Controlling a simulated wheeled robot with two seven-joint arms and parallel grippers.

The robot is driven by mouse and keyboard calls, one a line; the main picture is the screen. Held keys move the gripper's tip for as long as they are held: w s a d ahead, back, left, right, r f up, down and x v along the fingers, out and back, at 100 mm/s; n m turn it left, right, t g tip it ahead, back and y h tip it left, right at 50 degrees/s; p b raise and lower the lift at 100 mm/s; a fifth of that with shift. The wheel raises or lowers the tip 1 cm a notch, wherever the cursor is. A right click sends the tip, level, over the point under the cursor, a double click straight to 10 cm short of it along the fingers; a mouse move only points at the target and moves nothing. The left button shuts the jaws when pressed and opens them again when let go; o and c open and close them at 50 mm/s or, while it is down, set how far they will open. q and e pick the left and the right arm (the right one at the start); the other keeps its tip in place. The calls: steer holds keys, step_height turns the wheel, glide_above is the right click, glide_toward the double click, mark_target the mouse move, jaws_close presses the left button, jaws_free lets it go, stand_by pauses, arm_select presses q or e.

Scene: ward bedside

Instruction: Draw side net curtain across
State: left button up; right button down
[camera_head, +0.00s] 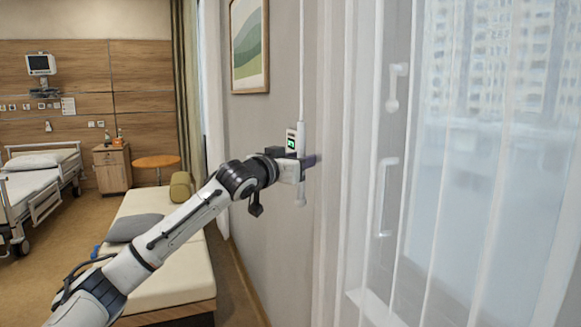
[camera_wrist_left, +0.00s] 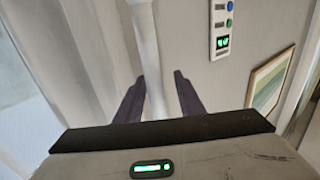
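The white net curtain (camera_head: 340,200) hangs at the right in the head view, sheer, with vertical folds in front of the window. A thin white wand (camera_head: 302,60) hangs straight down near the curtain's left edge, and its lower end shows below my gripper. My left gripper (camera_head: 305,161) is at the wand's lower part. In the left wrist view, the wand (camera_wrist_left: 146,40) runs between my two dark fingers (camera_wrist_left: 160,85). The fingers stand apart, with a narrow gap visible on the right side of the wand. My right gripper is not in view.
A wall panel with a green display (camera_wrist_left: 222,42) is close beside the gripper. A framed picture (camera_head: 249,45) hangs on the wall. A cream daybed (camera_head: 165,255) stands below my arm. A hospital bed (camera_head: 35,190) and bedside cabinet (camera_head: 112,170) are far left.

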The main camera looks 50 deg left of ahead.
arm_select(q)
steer(key=b+v, duration=0.3)
steer(key=v, duration=0.5)
stand_by(0.5)
steer(key=s+d+f+m+g+h, duration=0.15)
steer(key=d+f, duration=0.25)
steer(key=f, duration=0.7)
steer(key=s+d+f+g, duration=0.2)
steer(key=d+f+g, duration=0.15)
steer(key=f, duration=0.85)
steer(key=s+d+f+m+g+h, duration=0.15)
steer(key=d+f, duration=0.25)
steer(key=f, duration=0.7)
steer(key=s+d+f+m+g+h, duration=0.1)
steer(key=s+d+f+g, duration=0.3)
steer(key=s+d+f, duration=0.55)
steer(key=s+d+f+m+g+h, duration=0.1)
steer(key=s+d+f+g, duration=0.2)
steer(key=s+d+f, duration=0.7)
steer(key=w+d+f+t+h, duration=0.2)
steer(key=d+f+t, duration=0.2)
steer(key=d+f, duration=0.3)
steer(key=d, duration=0.3)
steer(key=shift+t+h, duration=0.3)
steer(key=shift+t, duration=0.05)
steer(key=shift+w+d+r, duration=0.1)
steer(key=shift+d, duration=0.1)
steer(key=shift+c, duration=0.5)
